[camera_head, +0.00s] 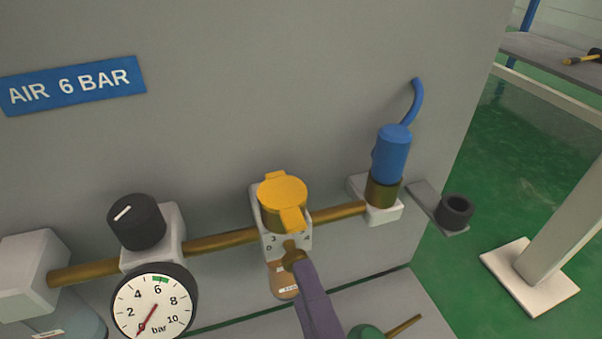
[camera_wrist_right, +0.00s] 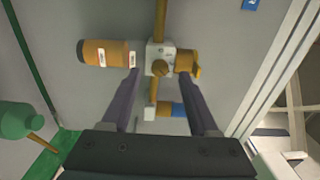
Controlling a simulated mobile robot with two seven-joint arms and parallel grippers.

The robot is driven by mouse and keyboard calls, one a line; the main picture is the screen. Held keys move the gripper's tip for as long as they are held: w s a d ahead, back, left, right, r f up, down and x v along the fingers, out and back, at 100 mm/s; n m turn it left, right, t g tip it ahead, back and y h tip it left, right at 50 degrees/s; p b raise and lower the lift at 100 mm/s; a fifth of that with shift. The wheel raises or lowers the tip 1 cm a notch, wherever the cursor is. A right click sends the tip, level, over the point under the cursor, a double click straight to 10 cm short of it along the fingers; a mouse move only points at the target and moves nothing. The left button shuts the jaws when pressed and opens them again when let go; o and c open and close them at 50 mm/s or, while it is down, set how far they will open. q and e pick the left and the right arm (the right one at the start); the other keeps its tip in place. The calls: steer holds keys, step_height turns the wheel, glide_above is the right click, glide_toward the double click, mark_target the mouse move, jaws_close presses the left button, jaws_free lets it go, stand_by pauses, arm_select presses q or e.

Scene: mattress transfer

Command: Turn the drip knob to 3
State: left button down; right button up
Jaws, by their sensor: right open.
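My left gripper is out of view.
A brass pipe (camera_head: 222,240) joins the block to a black knob (camera_head: 136,222) with a pressure gauge (camera_head: 153,303) and to a blue connector (camera_head: 391,153). An amber bowl (camera_wrist_right: 105,53) hangs under the block. A green-topped object (camera_head: 366,332) stands at lower right.

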steer(key=p+v, duration=0.1)
steer(key=v, duration=0.6)
steer(key=shift+s, duration=0.1)
